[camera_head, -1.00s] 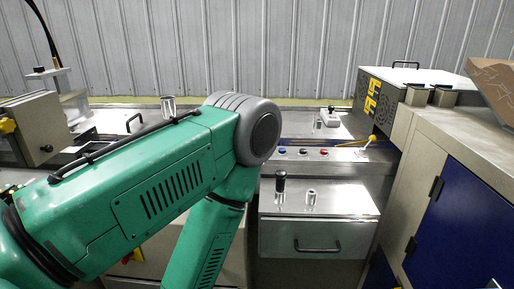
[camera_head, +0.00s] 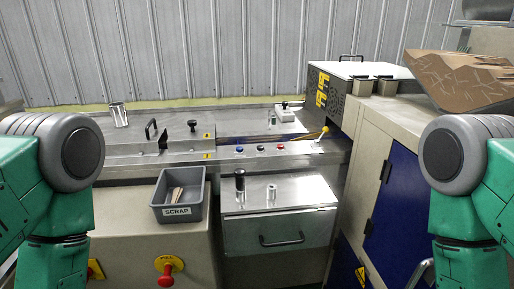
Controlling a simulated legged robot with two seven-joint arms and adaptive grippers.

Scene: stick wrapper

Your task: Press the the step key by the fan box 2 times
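A yellow-topped lever (camera_head: 324,131) stands close to the box. I cannot tell which control is the step key; no lettering is readable. My arms show at the left and right edges, bent at large grey joints.
A grey SCRAP bin (camera_head: 180,197) with brown pieces sits left of a metal drawer unit (camera_head: 278,231). A black-topped post (camera_head: 240,182) and a small metal cylinder (camera_head: 271,192) stand on the unit. A red knob (camera_head: 166,268) is low in front.

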